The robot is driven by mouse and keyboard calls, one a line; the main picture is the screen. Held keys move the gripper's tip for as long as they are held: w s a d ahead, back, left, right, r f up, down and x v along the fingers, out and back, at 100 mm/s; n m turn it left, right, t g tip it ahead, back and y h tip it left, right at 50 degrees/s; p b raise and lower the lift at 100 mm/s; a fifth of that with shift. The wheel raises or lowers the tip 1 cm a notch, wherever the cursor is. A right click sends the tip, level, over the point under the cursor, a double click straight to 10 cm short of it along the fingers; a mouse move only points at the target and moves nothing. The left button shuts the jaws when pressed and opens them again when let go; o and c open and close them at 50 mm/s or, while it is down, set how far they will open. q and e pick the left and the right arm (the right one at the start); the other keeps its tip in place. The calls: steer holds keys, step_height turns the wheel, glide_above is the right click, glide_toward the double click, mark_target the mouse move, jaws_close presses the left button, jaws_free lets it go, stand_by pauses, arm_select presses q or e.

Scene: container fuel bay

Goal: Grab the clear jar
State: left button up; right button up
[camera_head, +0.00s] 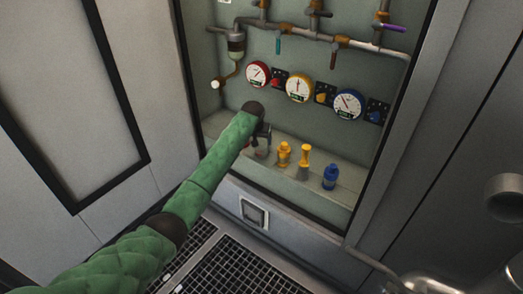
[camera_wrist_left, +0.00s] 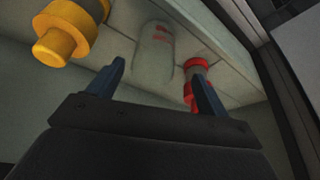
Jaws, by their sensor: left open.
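The clear jar (camera_wrist_left: 153,50) is a pale, see-through cylinder with a rounded end and small red marks, standing on the shelf in the left wrist view. My left gripper (camera_wrist_left: 156,77) is open. Its two blue fingers frame the jar's near end in the picture, and I cannot tell whether they reach around it. In the head view my left gripper (camera_head: 263,134) is at the left part of the shelf, and it and my arm mostly hide the jar. My right gripper is not in view.
A red-topped item (camera_wrist_left: 194,80) stands close beside the jar, behind the right finger. A yellow fitting (camera_wrist_left: 66,30) is on the other side. Farther along the shelf are a yellow-topped grey item (camera_head: 304,162) and a blue bottle (camera_head: 330,178). Gauges (camera_head: 299,88) and pipes line the back wall.

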mark_target(261, 145)
arm_select(q)
steer(key=shift+x, duration=0.9)
steer(key=x, duration=0.2)
steer(key=d+x, duration=0.1)
steer(key=x, duration=0.1)
steer(key=shift+w+f, duration=0.25)
steer(key=shift+f, duration=0.3)
steer(key=c, duration=1.1)
